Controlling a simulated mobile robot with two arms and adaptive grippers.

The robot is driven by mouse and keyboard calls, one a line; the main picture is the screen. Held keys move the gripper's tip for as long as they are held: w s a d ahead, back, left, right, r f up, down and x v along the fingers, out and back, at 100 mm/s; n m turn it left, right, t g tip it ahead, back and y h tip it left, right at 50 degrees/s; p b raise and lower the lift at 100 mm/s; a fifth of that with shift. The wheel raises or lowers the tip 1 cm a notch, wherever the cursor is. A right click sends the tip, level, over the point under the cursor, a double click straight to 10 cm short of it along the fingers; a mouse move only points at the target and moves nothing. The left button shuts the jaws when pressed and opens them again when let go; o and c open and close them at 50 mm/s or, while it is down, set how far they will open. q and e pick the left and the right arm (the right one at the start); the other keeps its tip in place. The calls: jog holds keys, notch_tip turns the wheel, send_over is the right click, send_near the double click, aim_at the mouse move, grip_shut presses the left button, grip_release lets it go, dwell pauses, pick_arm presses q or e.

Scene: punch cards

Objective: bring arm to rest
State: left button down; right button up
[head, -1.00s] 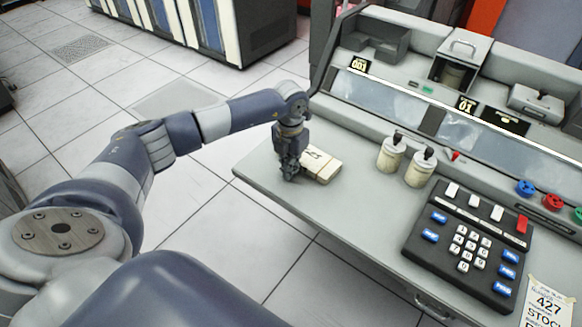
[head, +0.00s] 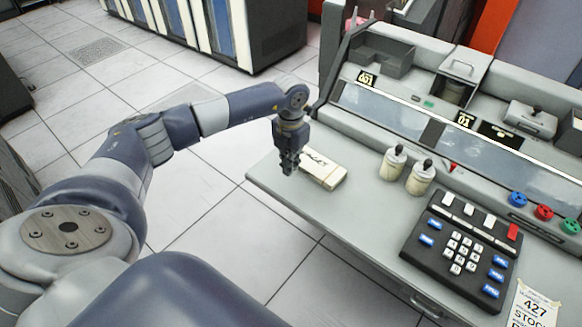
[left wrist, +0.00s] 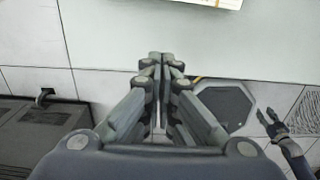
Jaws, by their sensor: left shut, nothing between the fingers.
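My left gripper (head: 289,166) is shut and empty at the left end of the console desk (head: 285,192). It hangs pointing down, above and just left of a cream block like a card stack (head: 328,174) with dark marks on top. In the left wrist view the shut fingertips (left wrist: 160,60) meet over the pale desk (left wrist: 110,35). The block's edge (left wrist: 205,2) shows at the top, apart from the fingers. A small dark two-fingered shape at the right of that view may be my right gripper (left wrist: 270,120); its jaw state is unclear.
Two cream pots (head: 407,172) stand on the desk right of the block. Beyond are a black keypad (head: 460,245), coloured knobs (head: 543,211) and the raised console. Striped cabinets (head: 215,30) stand behind. The tiled floor left of the desk is clear.

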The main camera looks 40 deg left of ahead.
pick_arm(q)
jog(key=shift+r+p, duration=0.3)
jog(key=shift+r, duration=0.6)
jog(key=shift+d, duration=0.1)
